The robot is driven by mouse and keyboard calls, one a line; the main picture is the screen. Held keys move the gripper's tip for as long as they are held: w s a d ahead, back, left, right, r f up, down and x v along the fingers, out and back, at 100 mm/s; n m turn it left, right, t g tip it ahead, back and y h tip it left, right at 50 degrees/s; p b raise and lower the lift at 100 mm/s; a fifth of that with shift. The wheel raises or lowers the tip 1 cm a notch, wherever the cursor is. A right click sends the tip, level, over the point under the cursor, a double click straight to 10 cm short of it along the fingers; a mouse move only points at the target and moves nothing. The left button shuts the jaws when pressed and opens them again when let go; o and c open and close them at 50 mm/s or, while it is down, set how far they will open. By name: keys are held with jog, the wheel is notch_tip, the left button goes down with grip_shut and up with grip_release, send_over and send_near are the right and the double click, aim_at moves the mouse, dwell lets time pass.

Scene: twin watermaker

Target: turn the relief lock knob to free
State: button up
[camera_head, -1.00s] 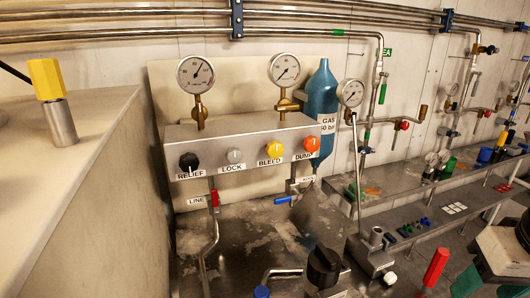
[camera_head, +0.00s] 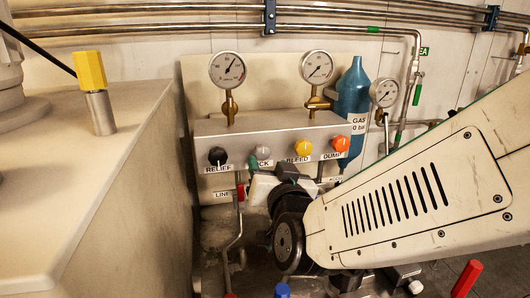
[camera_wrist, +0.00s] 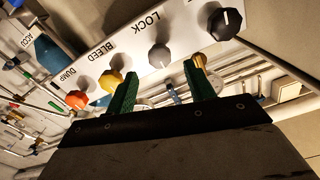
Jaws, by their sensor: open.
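The grey lock knob (camera_head: 263,153) is on the front of the metal panel box, between the black relief knob (camera_head: 217,156) and the yellow bleed knob (camera_head: 303,148). Part of its label is hidden by my arm. In the wrist view the lock knob (camera_wrist: 159,59) appears between the green fingertips of my gripper (camera_wrist: 159,68). The fingers are apart and empty; whether they touch the knob cannot be told. The black relief knob (camera_wrist: 225,23) with a white pointer line is to the right there, outside the fingers.
The orange dump knob (camera_head: 340,144) and a blue gas bottle (camera_head: 353,98) are at the right. Gauges (camera_head: 227,70) stand on the box. A red-handled line valve (camera_head: 240,192) hangs below. A counter with a yellow-capped post (camera_head: 90,70) is at the left.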

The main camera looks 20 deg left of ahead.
aim_at(264, 154)
jog(key=x, duration=0.7)
jog(key=shift+w, duration=0.25)
jog(key=c, duration=1)
